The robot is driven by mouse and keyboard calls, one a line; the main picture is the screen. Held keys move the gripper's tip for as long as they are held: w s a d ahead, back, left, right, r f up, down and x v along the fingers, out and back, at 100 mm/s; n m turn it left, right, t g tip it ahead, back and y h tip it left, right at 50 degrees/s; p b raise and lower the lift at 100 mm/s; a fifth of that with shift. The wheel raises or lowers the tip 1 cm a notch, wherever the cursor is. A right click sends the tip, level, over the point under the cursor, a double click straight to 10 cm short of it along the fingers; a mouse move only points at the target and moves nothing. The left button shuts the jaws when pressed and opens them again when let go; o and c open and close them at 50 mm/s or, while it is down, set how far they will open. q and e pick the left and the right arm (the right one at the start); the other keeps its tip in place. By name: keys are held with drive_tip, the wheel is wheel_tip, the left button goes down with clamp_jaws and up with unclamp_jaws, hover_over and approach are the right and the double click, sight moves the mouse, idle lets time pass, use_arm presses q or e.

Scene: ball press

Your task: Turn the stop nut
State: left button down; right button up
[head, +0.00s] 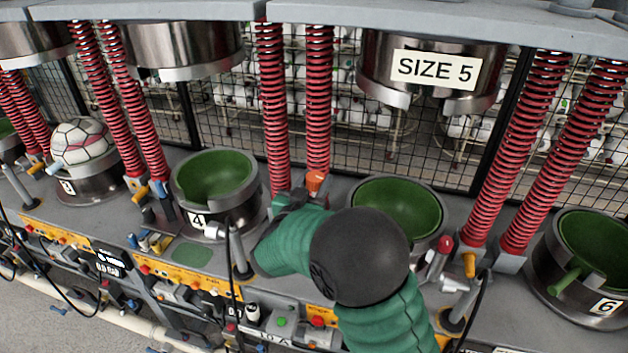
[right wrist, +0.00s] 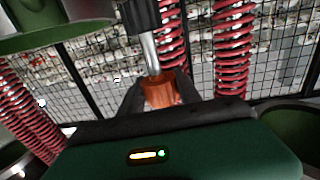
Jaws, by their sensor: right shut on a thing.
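The stop nut is orange and shows in the head view (head: 315,180) at the foot of the red springs, between mould 4 and the size 5 mould. In the right wrist view the nut (right wrist: 160,91) is under a shiny metal rod. My right gripper (right wrist: 162,98) is shut on the nut, with one dark finger on each side of it. In the head view my green right arm comes in from below and its dark gripper (head: 296,199) is partly hidden behind the wrist. My left gripper is not in view.
Green-lined mould 4 (head: 196,219) is left of my arm, and the size 5 mould (head: 425,200) is right of it, partly hidden. Red springs (head: 271,105) rise close behind the gripper. A metal press head (head: 375,75) with a SIZE 5 sign hangs above. Upright levers (head: 238,250) stand in front.

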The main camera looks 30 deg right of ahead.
drive_tip(key=shift+w+a+r, duration=0.1)
drive_tip(key=shift+a, duration=0.1)
drive_tip(key=shift+c, duration=1.1)
drive_tip(key=shift+d, duration=0.2)
clamp_jaws()
